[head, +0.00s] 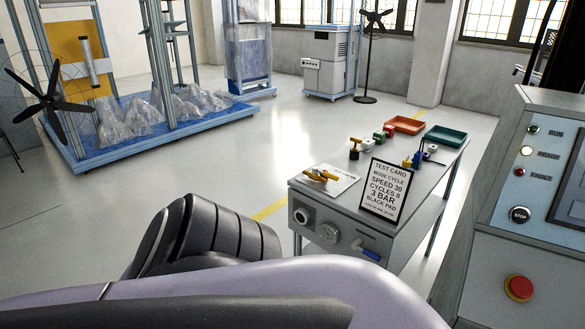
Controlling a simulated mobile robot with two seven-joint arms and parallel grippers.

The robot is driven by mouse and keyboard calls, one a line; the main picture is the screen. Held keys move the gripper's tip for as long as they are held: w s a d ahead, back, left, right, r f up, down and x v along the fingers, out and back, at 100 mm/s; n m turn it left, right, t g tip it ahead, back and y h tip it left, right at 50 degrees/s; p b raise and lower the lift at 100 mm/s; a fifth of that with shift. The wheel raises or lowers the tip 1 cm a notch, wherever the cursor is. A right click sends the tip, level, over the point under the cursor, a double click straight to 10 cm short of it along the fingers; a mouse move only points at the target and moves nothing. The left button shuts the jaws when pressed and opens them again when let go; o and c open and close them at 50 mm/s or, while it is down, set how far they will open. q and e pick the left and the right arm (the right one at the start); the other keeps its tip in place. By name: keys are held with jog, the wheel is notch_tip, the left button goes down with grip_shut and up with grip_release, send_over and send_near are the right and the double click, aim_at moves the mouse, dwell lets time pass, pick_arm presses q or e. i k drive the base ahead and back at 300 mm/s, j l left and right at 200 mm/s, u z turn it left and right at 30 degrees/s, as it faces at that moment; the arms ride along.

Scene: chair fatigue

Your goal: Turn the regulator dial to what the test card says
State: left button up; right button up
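The test card (390,190) stands tilted on the grey bench in a dark frame. It reads "MODE CYCLE, SPEED 30, CYCLES 8, 3 BAR, BLACK PAD"; a smaller bottom line is unreadable. On the bench's front panel, a round grey knob (327,233) looks like the regulator dial. Its setting is too small to read. A round gauge with a dark ring (301,216) sits to its left, its reading also unclear. My arm links cross the foreground below and left of the bench, apart from the knob in the picture. Neither gripper's fingers show.
The bench top (350,208) holds a paper with a yellow-handled tool (320,175), small coloured items, an orange tray (404,124) and a green tray (446,135). A blue-handled lever (370,254) is right of the knob. A control cabinet (510,255) stands at right.

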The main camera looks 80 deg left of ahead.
aim_at(302, 217)
jog(key=u, duration=2.15)
